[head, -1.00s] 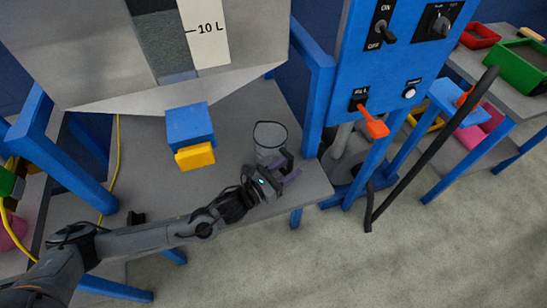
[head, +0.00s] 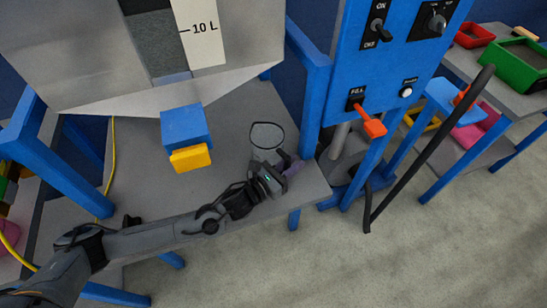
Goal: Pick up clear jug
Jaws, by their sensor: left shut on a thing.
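The clear jug (head: 267,136) stands on the grey bench shelf, near its right front corner, below the tank. Its round dark rim shows and its lower part is hidden behind my gripper. My left gripper (head: 285,163) reaches in from the left and is shut at the jug's near right side, where a purple part that may be its handle shows between the fingers. The jug looks upright. I cannot tell whether its base touches the shelf. My right gripper is not in view.
A blue block with a yellow tap (head: 190,158) hangs under the tank (head: 100,60) left of the jug. A blue control panel (head: 390,60) with an orange fill lever (head: 374,127) stands at the right, beside a dark slanted pole (head: 425,150). Blue frame posts flank the shelf.

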